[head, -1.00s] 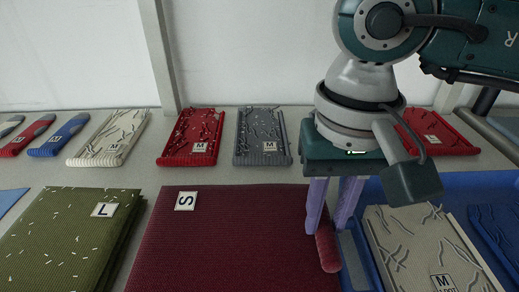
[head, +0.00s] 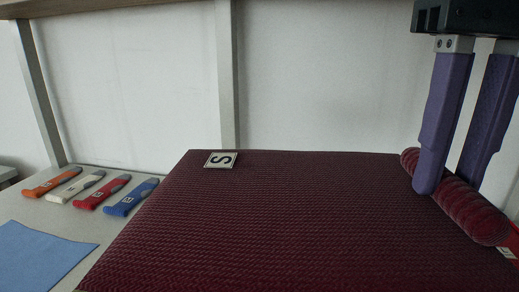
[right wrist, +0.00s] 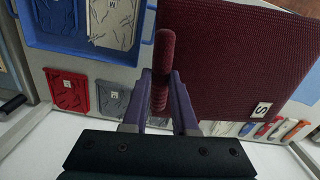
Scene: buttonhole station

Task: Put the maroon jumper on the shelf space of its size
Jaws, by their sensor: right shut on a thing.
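The maroon jumper (head: 310,215) is a flat folded ribbed block with a white tag (head: 221,160) marked S. It fills the middle and front of the head view. My right gripper (head: 450,185) is shut on the rolled edge at the jumper's right side, fingers pointing down. In the right wrist view the same roll stands between the purple fingers (right wrist: 160,95), and the jumper (right wrist: 235,60) spreads to the right. It looks raised above the table, covering things beneath. My left gripper is not in view. No size-marked shelf space can be made out.
Several tagged tools (head: 90,190) and a blue cloth (head: 40,252) lie on the table at left. The wrist view shows a blue tray (right wrist: 65,42) with garments, and red (right wrist: 68,92) and grey M pieces (right wrist: 112,103). A board (head: 100,8) crosses the top left, with upright posts below.

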